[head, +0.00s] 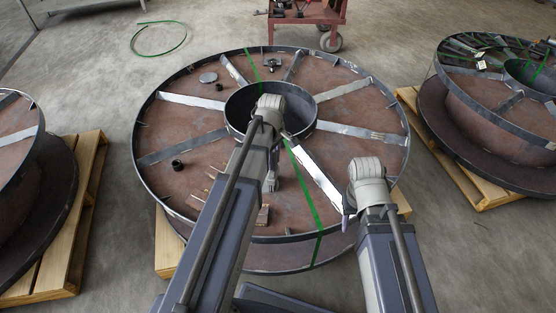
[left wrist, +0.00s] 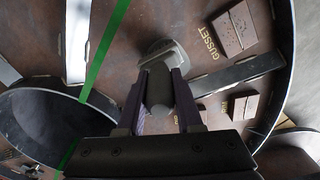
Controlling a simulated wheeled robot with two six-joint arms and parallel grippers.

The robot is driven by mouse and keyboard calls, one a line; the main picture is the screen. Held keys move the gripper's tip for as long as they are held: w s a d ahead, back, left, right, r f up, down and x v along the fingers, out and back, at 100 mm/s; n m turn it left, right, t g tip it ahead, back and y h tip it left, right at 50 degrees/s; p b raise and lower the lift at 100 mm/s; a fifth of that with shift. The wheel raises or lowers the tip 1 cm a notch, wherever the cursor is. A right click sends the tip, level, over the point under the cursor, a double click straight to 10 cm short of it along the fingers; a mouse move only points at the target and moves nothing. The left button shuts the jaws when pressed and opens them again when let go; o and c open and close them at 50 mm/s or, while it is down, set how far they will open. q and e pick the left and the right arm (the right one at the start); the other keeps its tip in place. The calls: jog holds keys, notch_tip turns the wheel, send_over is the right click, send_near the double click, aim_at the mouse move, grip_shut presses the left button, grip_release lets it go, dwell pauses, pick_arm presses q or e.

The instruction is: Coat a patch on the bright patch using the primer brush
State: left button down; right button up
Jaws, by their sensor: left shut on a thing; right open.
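The primer brush (left wrist: 160,88) shows in the left wrist view as a grey rounded handle with a wider flat pale part beyond it. My left gripper (left wrist: 158,92) is shut around its handle. In the head view my left gripper (head: 270,184) hangs over the large reel (head: 190,192), just in front of its hub and left of the green strap. A bright, pale stretch of spoke, seemingly the bright patch (head: 322,176), lies right of the strap; it also shows in the left wrist view (left wrist: 77,38). The brush is apart from it. My right gripper (head: 349,208) is open, mostly hidden by its arm, near the reel's front right rim.
The hub's raised ring (head: 238,98) stands up from the reel. Steel gusset blocks (left wrist: 234,30) lie on the reel's face. A black ring (head: 177,165) sits at its left. Other reels on pallets stand left and right, and a red cart (head: 318,14) behind.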

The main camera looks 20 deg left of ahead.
pick_arm(q)
jog(key=shift+w+a, duration=0.15)
jog(key=shift+a, duration=0.95)
jog(key=shift+d, duration=0.15)
jog(key=d, duration=0.1)
jog(key=w+d, duration=0.1)
jog(key=d, duration=0.1)
jog(key=shift+d, duration=0.3)
notch_tip(320, 180, up, 6)
jog(key=p, duration=0.6)
